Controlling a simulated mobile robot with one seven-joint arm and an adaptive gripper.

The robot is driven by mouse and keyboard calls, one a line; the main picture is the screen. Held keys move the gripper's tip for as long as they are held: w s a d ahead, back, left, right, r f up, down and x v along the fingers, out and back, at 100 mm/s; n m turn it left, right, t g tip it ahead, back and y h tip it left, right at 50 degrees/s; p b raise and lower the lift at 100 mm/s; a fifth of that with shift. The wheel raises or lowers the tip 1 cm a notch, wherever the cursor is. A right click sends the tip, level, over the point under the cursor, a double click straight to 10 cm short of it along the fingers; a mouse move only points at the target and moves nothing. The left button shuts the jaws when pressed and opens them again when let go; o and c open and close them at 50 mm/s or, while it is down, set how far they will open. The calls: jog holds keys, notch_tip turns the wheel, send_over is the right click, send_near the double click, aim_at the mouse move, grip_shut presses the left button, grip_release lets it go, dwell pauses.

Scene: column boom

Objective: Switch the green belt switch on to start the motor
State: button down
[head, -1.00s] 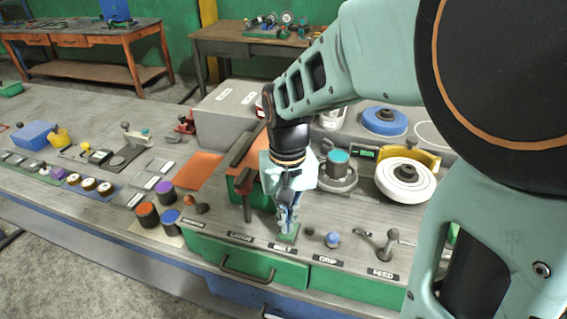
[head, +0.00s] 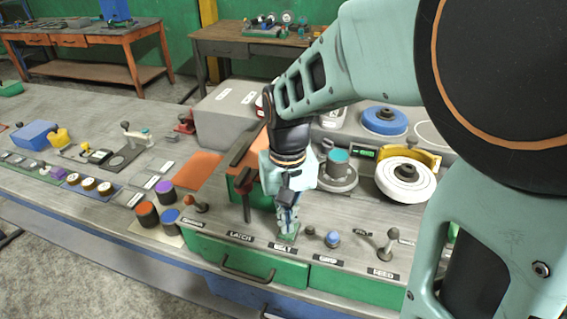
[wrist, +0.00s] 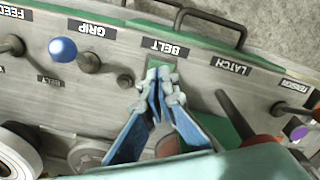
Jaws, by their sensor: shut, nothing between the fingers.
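The green belt switch (head: 290,238) sits on the bench top behind the BELT label (head: 286,247), and only part of its green plate shows. My gripper (head: 287,226) points down over it with the fingertips together and empty. In the wrist view, the blue fingers with pale tips (wrist: 162,82) lie over the green plate (wrist: 167,60), close to the BELT label. The fingers hide most of the switch, so I cannot tell its position or whether they touch it.
The GRIP lever with a blue knob (head: 332,238) stands just right, and the FEED lever (head: 388,244) farther right. A dark red-brown upright lever (head: 246,205) stands close on the left. Green drawers with a handle (head: 248,272) are below the front edge.

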jog(key=shift+f+b, duration=0.65)
jog(key=shift+f, duration=0.35)
jog(key=shift+r, duration=0.1)
dwell(0.3)
jog(key=shift+r+p, duration=2.9)
jog(key=shift+r, duration=0.6)
